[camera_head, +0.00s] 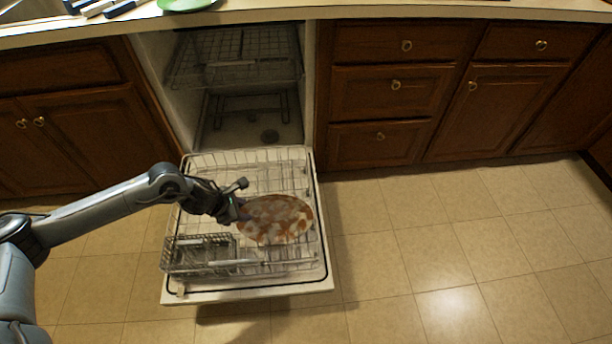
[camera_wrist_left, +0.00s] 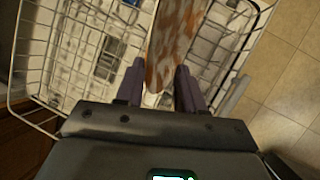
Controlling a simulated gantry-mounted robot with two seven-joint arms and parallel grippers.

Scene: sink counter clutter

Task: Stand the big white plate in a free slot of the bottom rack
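The big white plate (camera_head: 275,219), blotched with orange-brown stains, is over the pulled-out bottom rack (camera_head: 283,183). My left gripper (camera_head: 238,209) is at the plate's left edge in the head view. In the left wrist view, the plate (camera_wrist_left: 176,40) runs away from between the two fingers of my left gripper (camera_wrist_left: 160,75), with its near edge between the fingertips. The gripper looks shut on that edge. The plate is tilted, and I cannot tell whether its lower edge touches the rack wires. My right gripper is not in view.
The grey cutlery basket (camera_head: 200,254) stands at the rack's front left. The open dishwasher door (camera_head: 250,294) lies beneath the rack. The upper rack (camera_head: 235,62) is inside the machine. A green plate (camera_head: 187,4) is on the counter. The floor to the right is clear.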

